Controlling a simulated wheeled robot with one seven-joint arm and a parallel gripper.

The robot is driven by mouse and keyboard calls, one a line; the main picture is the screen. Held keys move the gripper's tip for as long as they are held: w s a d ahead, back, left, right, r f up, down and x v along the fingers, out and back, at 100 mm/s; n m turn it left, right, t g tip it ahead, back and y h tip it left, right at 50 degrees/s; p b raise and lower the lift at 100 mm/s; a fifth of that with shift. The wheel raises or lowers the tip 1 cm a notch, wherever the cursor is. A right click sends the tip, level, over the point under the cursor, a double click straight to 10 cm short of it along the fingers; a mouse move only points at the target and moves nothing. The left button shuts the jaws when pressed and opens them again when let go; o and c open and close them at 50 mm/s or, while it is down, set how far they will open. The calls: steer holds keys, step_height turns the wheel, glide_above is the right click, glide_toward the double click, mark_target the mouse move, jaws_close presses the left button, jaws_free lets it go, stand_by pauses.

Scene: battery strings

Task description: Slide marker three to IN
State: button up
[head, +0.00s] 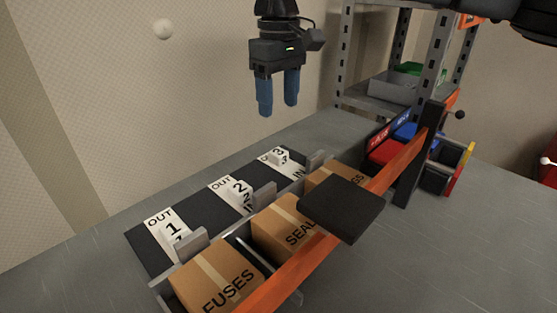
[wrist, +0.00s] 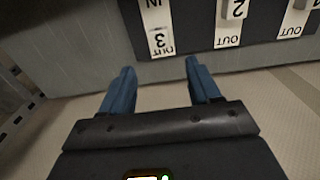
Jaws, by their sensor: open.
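Marker three (head: 278,154) is a small white block with a black 3 on the farthest lane of the black board (head: 206,214). It also shows in the wrist view (wrist: 161,41), at the end of its lane away from the IN label (wrist: 153,3). The IN label (head: 299,173) is at the near end of that lane in the head view. My gripper (head: 278,110) has blue fingers pointing down, apart and empty, above the board's far end. In the wrist view its fingertips (wrist: 159,68) are spread either side of marker three's line, not touching it.
Marker two (head: 239,187) and marker one (head: 174,230) share the board. Cardboard boxes (head: 217,274) stand along its near side behind an orange rail (head: 290,270). A dark flat plate (head: 343,208) overhangs them. Metal shelving (head: 388,90) stands behind right.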

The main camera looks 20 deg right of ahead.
mark_target(279, 152)
step_height(279, 152, down, 4)
steer(key=shift+r+b, duration=0.1)
steer(key=shift+b, duration=1.15)
steer(key=shift+f, duration=3.85)
jaws_close()
